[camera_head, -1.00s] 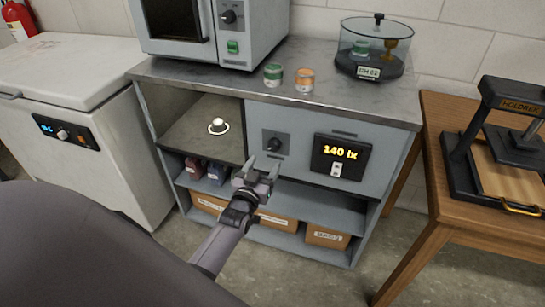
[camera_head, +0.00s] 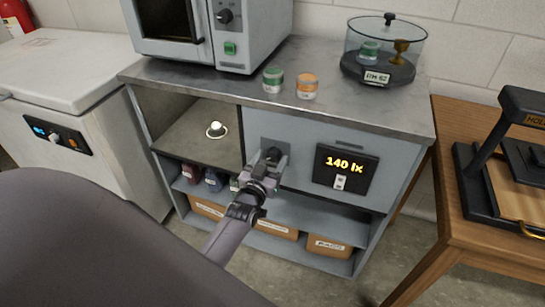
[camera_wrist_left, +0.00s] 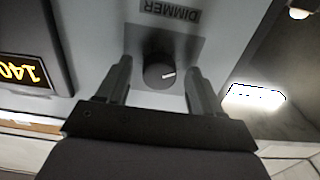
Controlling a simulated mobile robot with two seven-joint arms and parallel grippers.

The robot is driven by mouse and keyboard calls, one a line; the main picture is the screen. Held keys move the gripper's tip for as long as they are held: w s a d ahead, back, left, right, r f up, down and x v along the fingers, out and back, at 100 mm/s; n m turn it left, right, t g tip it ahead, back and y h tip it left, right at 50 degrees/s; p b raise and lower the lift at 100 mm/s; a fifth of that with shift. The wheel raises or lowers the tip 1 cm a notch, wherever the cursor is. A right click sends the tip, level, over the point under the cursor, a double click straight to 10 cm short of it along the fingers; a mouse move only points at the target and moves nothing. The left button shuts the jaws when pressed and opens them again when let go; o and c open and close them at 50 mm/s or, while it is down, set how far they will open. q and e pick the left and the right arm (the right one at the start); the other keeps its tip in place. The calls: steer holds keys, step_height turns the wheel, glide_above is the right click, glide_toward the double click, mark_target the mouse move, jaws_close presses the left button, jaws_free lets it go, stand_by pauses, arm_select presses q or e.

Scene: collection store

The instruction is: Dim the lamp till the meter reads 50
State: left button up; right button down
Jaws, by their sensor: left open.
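The meter (camera_head: 345,170) is a dark panel on the cabinet front and reads 140 lx. The dimmer knob (camera_wrist_left: 159,72) is a round dark knob with a white pointer line, under a DIMMER label in the left wrist view. My left gripper (camera_head: 270,156) is at the dimmer plate (camera_head: 268,143) and partly covers the knob in the head view. In the left wrist view its fingers (camera_wrist_left: 157,82) are open, one on each side of the knob, with gaps showing. The small lamp (camera_head: 216,130) sits in the open bay left of the dimmer. My right gripper is not in view.
A green-lidded jar (camera_head: 273,80) and an orange-lidded jar (camera_head: 307,86) stand on the cabinet top, with a glass-covered stand (camera_head: 384,56) at the right. Cardboard boxes (camera_head: 329,246) fill the bottom shelf. A wooden table (camera_head: 470,235) stands at the right.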

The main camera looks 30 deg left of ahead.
arm_select(q)
steer(key=shift+s, duration=0.1)
steer(key=c, duration=1.1)
steer(key=shift+o, duration=0.2)
